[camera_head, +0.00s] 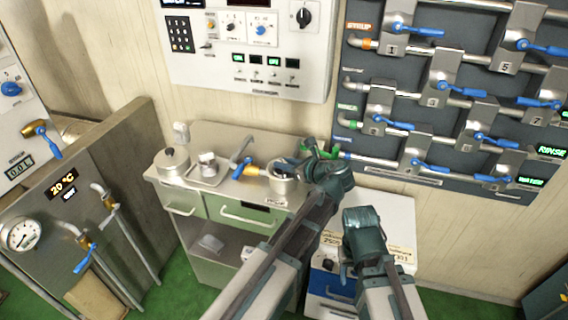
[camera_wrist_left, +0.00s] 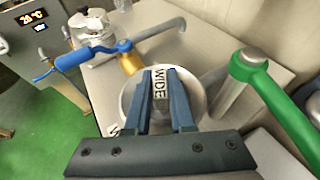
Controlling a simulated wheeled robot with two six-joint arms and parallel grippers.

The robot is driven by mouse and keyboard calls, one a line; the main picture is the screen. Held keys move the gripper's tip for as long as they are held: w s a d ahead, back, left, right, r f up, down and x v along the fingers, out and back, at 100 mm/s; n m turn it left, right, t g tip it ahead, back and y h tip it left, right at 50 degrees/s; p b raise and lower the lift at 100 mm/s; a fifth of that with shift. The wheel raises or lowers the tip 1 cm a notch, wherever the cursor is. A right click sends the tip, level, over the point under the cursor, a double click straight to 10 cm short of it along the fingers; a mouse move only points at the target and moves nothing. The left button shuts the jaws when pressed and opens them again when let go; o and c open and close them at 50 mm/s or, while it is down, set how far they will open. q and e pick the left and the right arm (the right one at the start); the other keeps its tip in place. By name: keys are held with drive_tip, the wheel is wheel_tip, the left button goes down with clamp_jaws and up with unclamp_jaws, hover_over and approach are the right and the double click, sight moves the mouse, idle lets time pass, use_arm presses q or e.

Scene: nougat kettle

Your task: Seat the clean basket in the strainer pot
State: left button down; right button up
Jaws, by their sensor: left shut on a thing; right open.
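The strainer pot (camera_head: 284,187) is a round metal pot at the counter's right end, with a yellow-and-blue valve beside it. My left gripper (camera_head: 290,165) is over its mouth; in the left wrist view the gripper (camera_wrist_left: 160,75) is shut on a pale upright piece marked "WIDE" (camera_wrist_left: 161,88), seemingly part of the basket. The pot's round rim (camera_wrist_left: 199,100) shows behind the fingers. The fingers hide most of the basket, so I cannot tell how deep it sits. My right gripper (camera_head: 347,268) is open and empty, low in front of a white-topped cabinet.
A lidded pot (camera_head: 172,162) and a small tray (camera_head: 205,178) with a metal jar stand at the counter's left. A grey spout (camera_head: 242,150) rises mid-counter. A green-handled valve (camera_wrist_left: 248,62) is close right of my left gripper. Blue-handled wall valves fill the upper right.

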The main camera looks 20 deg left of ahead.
use_arm(q)
drive_tip(key=shift+f+b, duration=0.25)
drive_tip(key=shift+b, duration=0.05)
idle(0.4)
idle(0.3)
drive_tip(key=c, duration=0.6)
unclamp_jaws()
drive_tip(key=shift+o, duration=0.4)
drive_tip(key=shift+r+p, duration=4.05)
drive_tip(key=shift+p, duration=0.05)
